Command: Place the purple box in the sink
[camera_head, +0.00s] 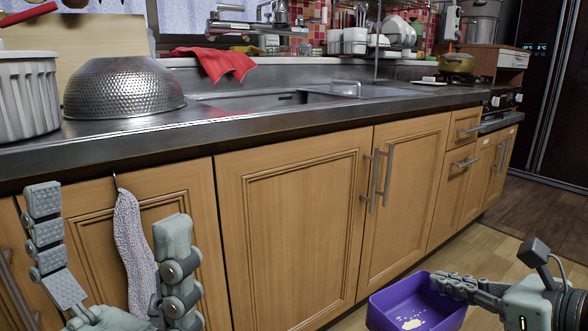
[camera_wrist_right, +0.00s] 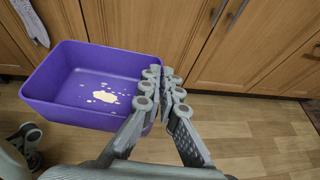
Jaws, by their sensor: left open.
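The purple box (camera_head: 415,301) is an open-topped tub with a pale spill on its inner bottom. It is at the lower right of the head view, in front of the cabinets and below counter height. It also shows in the right wrist view (camera_wrist_right: 75,108). My right gripper (camera_head: 455,286) has its fingers closed over the box's right wall, also seen in the right wrist view (camera_wrist_right: 163,85). The sink (camera_head: 262,99) is set into the metal counter, its inside mostly hidden by the low viewing angle. My left gripper (camera_head: 112,262) is open and empty before the left cabinet.
A metal colander (camera_head: 125,88) and a white ribbed pot (camera_head: 27,95) stand on the counter at left. A red cloth (camera_head: 214,63) hangs behind the sink. A grey towel (camera_head: 133,235) hangs on a cabinet door. Door handles (camera_head: 375,180) stick out above the box.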

